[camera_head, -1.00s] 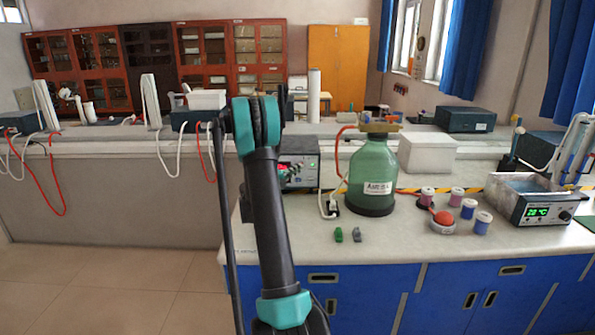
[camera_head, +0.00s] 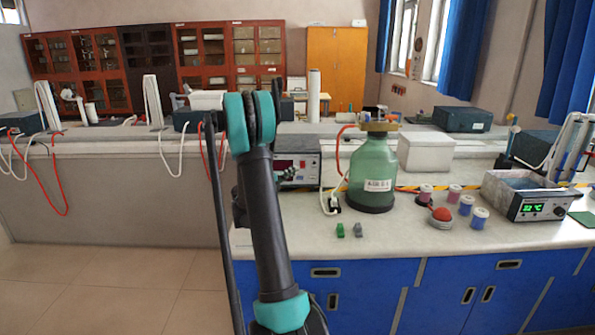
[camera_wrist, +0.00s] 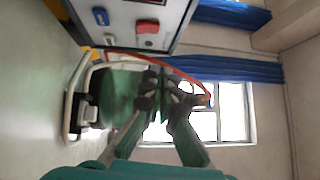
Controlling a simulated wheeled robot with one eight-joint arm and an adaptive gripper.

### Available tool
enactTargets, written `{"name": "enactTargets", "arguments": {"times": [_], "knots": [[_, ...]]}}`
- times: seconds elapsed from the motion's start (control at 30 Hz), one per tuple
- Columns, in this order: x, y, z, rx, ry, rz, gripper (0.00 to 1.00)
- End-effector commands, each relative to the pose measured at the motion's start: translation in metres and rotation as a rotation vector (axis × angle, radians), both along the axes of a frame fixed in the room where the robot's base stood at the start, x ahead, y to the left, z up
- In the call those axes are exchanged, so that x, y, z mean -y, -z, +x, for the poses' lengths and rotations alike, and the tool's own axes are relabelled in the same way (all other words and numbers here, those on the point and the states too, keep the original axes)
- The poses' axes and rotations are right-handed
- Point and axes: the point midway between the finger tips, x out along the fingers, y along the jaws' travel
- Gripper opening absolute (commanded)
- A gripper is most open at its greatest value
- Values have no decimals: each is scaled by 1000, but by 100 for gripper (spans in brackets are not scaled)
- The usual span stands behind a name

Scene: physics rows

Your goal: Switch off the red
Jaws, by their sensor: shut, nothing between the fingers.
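The red rocker switch (camera_wrist: 148,27) is on the pale front panel of a dark-framed instrument (camera_wrist: 178,14) at the top of the wrist view. A blue switch (camera_wrist: 101,16) sits beside it. A boxy instrument with a small red display (camera_head: 297,170) stands on the bench in the head view, partly hidden by my arm. My gripper (camera_wrist: 163,82) is shut and empty, apart from the red switch and below it in the wrist picture. Whether the red switch is on or off cannot be told.
A green bottle (camera_head: 373,168) with a red hose stands right of the instrument. A white plug (camera_head: 333,201), small green and grey pieces, several jars, a red-domed item (camera_head: 441,214) and a water bath (camera_head: 530,188) share the bench. The front strip of the bench is mostly clear.

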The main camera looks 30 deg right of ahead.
Motion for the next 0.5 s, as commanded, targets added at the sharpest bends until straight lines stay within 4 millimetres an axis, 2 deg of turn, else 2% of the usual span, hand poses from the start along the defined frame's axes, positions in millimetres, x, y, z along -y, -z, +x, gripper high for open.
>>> {"name": "enactTargets", "arguments": {"times": [0.1, 0.23, 0.5], "knots": [[-22, -2, -4, 0, -3, 0, 0], [-41, -4, -9, 0, -2, 0, 0], [-56, -5, -13, 0, 0, 0, 0]]}}
